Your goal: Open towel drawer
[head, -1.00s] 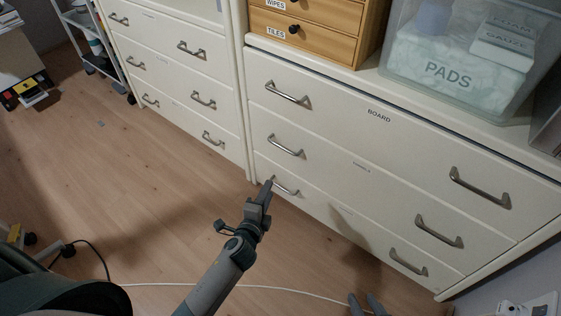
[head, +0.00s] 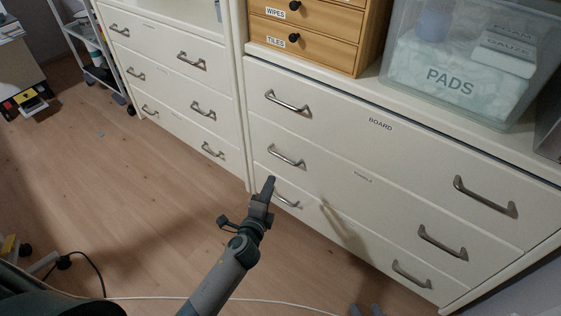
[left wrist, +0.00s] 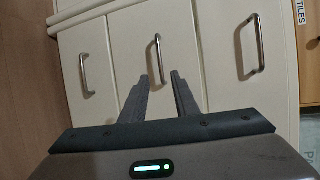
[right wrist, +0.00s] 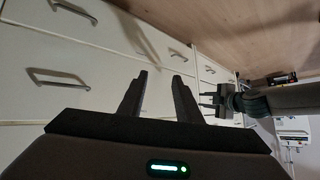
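The white cabinet at the right has a middle drawer (head: 345,190) with a small label (head: 363,176) too blurred to read surely; it is shut. Its left handle (head: 287,157) and right handle (head: 441,243) are metal bars. My left gripper (head: 269,187) is just below and left of that left handle, apart from it. In the left wrist view its fingers (left wrist: 161,85) are open and empty, pointing at the middle handle (left wrist: 157,52). My right gripper (head: 366,310) shows only its tips at the bottom edge; in the right wrist view its fingers (right wrist: 158,90) are open and empty.
A PADS bin (head: 462,95) and a wooden drawer box (head: 310,50) stand on top. A second cabinet (head: 170,85) is at left.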

